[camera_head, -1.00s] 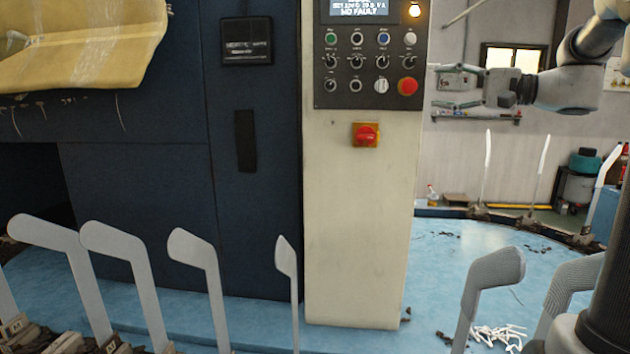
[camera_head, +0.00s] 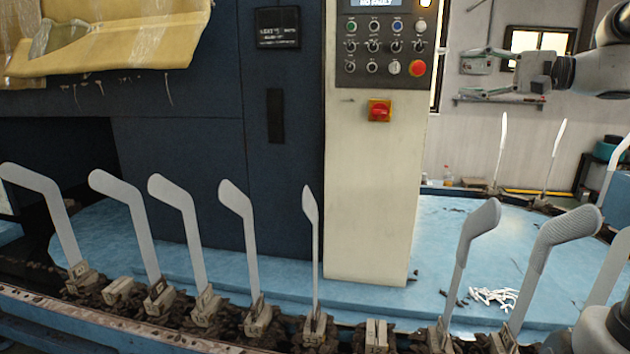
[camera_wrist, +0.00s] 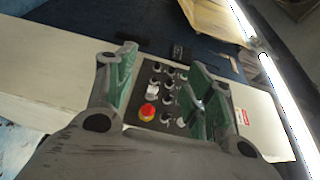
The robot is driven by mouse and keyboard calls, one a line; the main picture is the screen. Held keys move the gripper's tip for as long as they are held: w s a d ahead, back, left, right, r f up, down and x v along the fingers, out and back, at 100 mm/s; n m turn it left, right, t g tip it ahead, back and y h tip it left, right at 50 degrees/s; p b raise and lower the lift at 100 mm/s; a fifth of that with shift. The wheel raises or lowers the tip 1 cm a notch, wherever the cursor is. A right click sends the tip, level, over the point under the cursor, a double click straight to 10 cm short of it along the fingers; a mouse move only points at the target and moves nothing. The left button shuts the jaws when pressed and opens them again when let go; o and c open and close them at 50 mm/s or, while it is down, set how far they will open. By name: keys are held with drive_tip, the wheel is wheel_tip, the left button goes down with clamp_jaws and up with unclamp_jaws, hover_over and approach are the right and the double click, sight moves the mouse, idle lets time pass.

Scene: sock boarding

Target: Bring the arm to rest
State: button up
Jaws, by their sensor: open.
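My gripper (camera_head: 464,75) is at the upper right of the head view, held level and pointing left, in front of the pale back wall. Its two fingers are apart with nothing between them. In the wrist view my gripper (camera_wrist: 163,78) shows its green-lined fingers spread. Between and beyond them is the control panel (camera_wrist: 147,92) with its red button, tilted in that view. In the head view the same panel (camera_head: 384,55) is on the cream column, left of the gripper. No contact between gripper and panel shows.
Grey sock boards (camera_head: 190,215) stand upright in holders along the curved front rail. More boards (camera_head: 502,150) stand at the back right. Small white pieces (camera_head: 493,297) lie on the blue floor plate (camera_head: 400,225). A yellow cover (camera_head: 120,40) hangs upper left.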

drive_tip(key=s+a+f+n+g+h, duration=0.1)
drive_tip(key=s+a+f+g+h, duration=0.15)
drive_tip(key=s+f, duration=0.45)
drive_tip(key=s+a+f+n+g+h, duration=0.1)
drive_tip(key=s+a+f+g+h, duration=0.2)
drive_tip(key=s+f, duration=0.4)
drive_tip(key=s+d+f+n+h, duration=0.4)
drive_tip(key=s+d+f+h, duration=0.5)
drive_tip(key=s, duration=0.2)
drive_tip(key=shift+s+d+f+n, duration=0.2)
drive_tip(key=shift+f+n, duration=0.1)
drive_tip(key=shift+f, duration=0.1)
